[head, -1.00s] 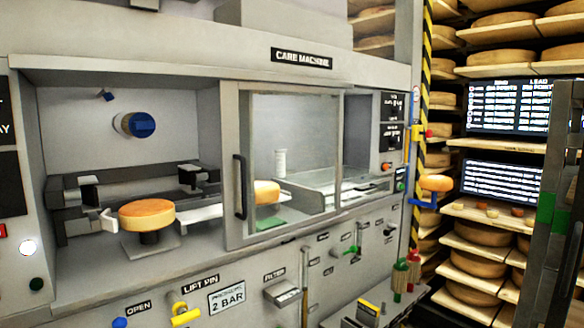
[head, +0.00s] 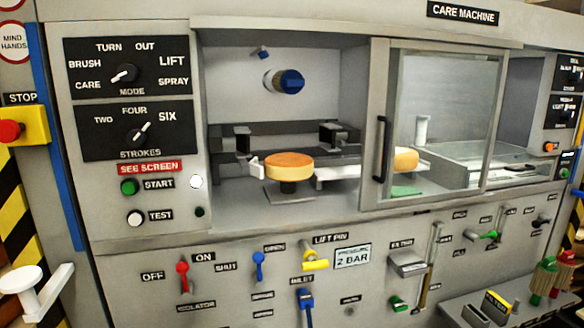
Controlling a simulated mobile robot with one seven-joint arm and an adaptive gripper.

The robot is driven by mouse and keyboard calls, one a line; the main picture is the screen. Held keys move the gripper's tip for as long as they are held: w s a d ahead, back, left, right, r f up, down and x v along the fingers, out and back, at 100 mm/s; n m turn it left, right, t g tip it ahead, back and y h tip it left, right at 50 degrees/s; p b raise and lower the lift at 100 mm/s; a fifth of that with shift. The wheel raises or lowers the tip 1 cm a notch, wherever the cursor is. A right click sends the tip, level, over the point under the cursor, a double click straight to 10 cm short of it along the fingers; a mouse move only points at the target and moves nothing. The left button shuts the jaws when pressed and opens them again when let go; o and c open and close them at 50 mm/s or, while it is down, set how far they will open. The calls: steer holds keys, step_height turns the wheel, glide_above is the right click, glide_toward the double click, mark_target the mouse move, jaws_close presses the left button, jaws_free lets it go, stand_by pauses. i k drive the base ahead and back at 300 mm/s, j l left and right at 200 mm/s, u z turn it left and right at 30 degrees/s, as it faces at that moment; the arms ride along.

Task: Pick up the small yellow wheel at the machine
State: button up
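A yellow-orange cheese wheel (head: 289,167) lies flat on a dark pedestal in the open left bay of the care machine (head: 230,230). A second, paler yellow wheel (head: 405,159) shows partly at the left edge of the glass door, above a green patch. I cannot tell from size alone which of the two is the small one. My gripper is not in view.
The sliding glass door (head: 440,120) with a dark handle covers the right bay. A white clamp piece stands just left of the cheese on the pedestal. Switches and a yellow lever (head: 316,260) stick out below. A white fitting (head: 35,285) juts in at lower left.

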mark_target(283, 167)
steer(key=u, duration=1.35)
steer(key=i+l, duration=0.7)
steer(key=i+l+z, duration=0.15)
steer(key=z, duration=2.25)
